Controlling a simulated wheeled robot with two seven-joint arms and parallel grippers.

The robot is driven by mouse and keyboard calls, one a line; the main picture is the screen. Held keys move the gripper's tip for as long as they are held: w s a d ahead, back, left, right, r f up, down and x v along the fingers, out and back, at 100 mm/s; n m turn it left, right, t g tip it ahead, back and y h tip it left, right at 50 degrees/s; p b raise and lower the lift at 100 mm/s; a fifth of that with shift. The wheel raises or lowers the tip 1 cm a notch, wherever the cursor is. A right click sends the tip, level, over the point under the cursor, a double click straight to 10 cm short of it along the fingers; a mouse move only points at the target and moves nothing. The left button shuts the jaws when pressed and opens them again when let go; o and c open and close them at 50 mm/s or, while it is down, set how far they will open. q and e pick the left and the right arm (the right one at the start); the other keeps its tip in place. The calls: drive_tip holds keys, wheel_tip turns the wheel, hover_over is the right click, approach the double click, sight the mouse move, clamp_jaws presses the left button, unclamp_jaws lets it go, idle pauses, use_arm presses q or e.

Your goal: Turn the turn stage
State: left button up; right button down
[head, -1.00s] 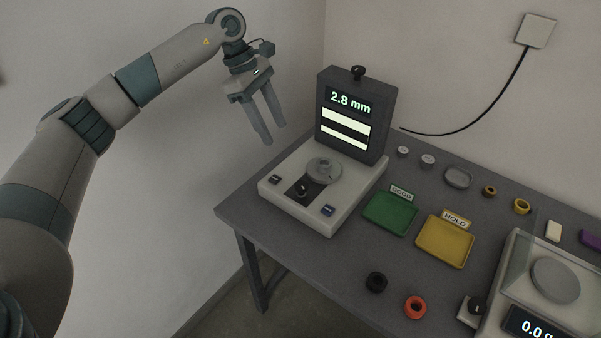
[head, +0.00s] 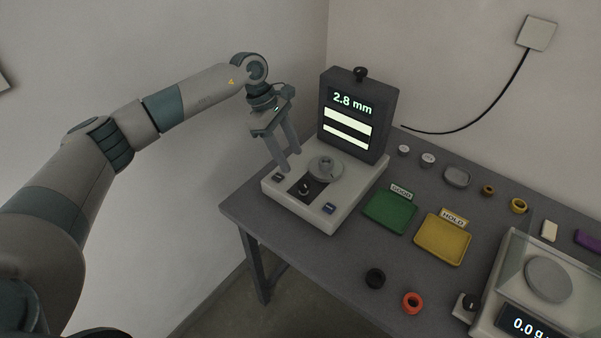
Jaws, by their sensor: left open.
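The turn stage (head: 325,168) is a round grey disc with a small raised part, on the pale base (head: 327,218) of a measuring device. The device's dark upright screen (head: 352,112) reads 2.8 mm. A black knob (head: 305,188) sits in front of the disc, with small buttons on either side. My left gripper (head: 290,164) is open and empty. Its fingers point down just left of the disc, over or near the back left part of the base; I cannot tell their exact height. My right gripper is not in view.
A green tray (head: 390,213) marked GOOD and a yellow tray (head: 441,240) marked HOLD lie to the right. A scale (head: 549,279) stands at the right. Several small samples line the back.

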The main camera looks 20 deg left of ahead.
sight(303, 183)
use_arm(q)
drive_tip(key=p+x, duration=0.3)
drive_tip(key=x, duration=0.4)
drive_tip(key=shift+d+f, duration=0.15)
drive_tip(key=shift+f, duration=0.25)
drive_tip(key=shift+d+f, duration=0.15)
drive_tip(key=shift+f, duration=0.35)
drive_tip(key=c, duration=1.1)
